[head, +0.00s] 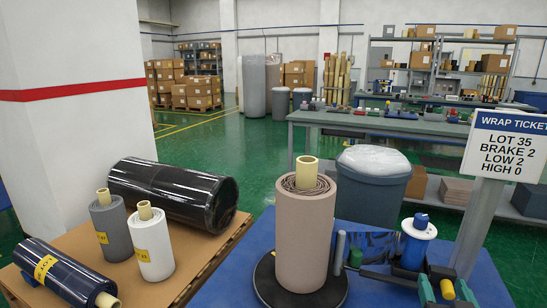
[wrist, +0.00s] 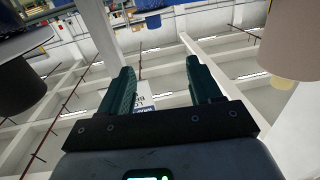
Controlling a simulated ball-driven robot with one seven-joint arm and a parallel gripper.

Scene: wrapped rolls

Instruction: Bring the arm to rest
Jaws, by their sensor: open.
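My gripper (wrist: 160,68) shows in the wrist view with its two dark green fingers apart and nothing held between them. That view appears upside down. Behind the fingers is part of the white wrap ticket (wrist: 146,100). The beige wrapped roll (wrist: 286,45) with its yellow core hangs at the right edge of that view, apart from the fingers. In the head view the beige roll (head: 305,235) stands upright on a round black turntable (head: 265,283).
A brown board (head: 185,282) at left carries a large black roll (head: 170,195), grey (head: 110,232) and white (head: 151,248) rolls, and a dark blue roll lying down. The wrap ticket (head: 508,145) stands at right, near a blue-and-white spool (head: 416,240). A grey bin (head: 370,190) stands behind.

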